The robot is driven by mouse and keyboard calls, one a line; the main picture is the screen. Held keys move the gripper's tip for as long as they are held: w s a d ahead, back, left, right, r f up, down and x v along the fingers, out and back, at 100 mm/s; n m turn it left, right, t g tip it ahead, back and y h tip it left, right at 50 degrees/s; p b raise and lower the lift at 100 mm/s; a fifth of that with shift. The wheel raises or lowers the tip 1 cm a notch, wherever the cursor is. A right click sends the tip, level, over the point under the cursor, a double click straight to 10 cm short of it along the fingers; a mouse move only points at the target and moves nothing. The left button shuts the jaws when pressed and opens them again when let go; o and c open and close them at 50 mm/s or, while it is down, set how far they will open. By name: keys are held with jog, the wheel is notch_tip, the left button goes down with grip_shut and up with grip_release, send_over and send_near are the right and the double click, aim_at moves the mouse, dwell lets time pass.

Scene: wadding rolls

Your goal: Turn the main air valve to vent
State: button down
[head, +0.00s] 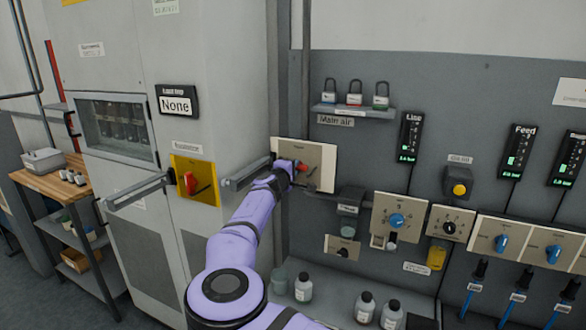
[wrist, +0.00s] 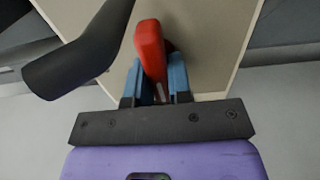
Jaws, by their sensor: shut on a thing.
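The main air valve's red handle (wrist: 150,48) stands out from a beige panel (wrist: 206,44). In the head view the red handle (head: 302,168) shows at the end of my purple arm, on the beige panel (head: 322,158) below and left of the "Main air" label (head: 336,120). My gripper (wrist: 154,84) is shut on the red handle, with a blue finger on each side of it. In the head view my gripper (head: 290,167) partly hides the panel. A dark pipe (wrist: 78,58) passes left of the handle in the wrist view. The panel's markings are too small to read.
A grey bar handle (head: 245,174) on the cabinet sits close to my wrist. A yellow plate with a red switch (head: 190,183) is left of it. A shelf with padlocks (head: 352,110) is above right. Bottles (head: 303,288) stand below.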

jog(key=c, duration=1)
grip_release()
jog(key=shift+c, duration=0.2)
jog(key=shift+s+a, duration=0.1)
jog(key=v, duration=1)
jog(key=shift+s, duration=0.3)
jog(key=shift+a, duration=0.1)
